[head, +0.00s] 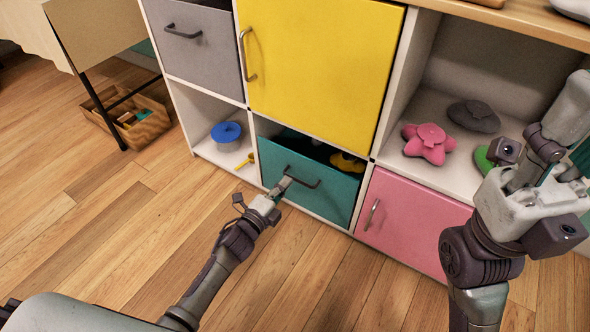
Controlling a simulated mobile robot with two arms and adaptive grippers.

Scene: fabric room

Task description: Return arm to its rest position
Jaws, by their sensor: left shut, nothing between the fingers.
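My left gripper (282,186) is shut and empty. Its fingertips are close to the left end of the dark handle (302,178) on the teal drawer (325,197); I cannot tell if they touch it. The drawer is partly open at the top, and a yellow object (347,163) shows inside. My right arm is folded up at the right edge of the picture. The right gripper (530,195) is in front of the open shelf there, and its fingers cannot be made out clearly.
The cabinet has a closed yellow door (320,65), a grey drawer (196,45) and a pink door (412,222). Open shelves hold a blue ring-like object (226,132), a pink star (428,143) and a grey toy (473,116). A wooden crate (140,128) stands left. The wood floor in front is clear.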

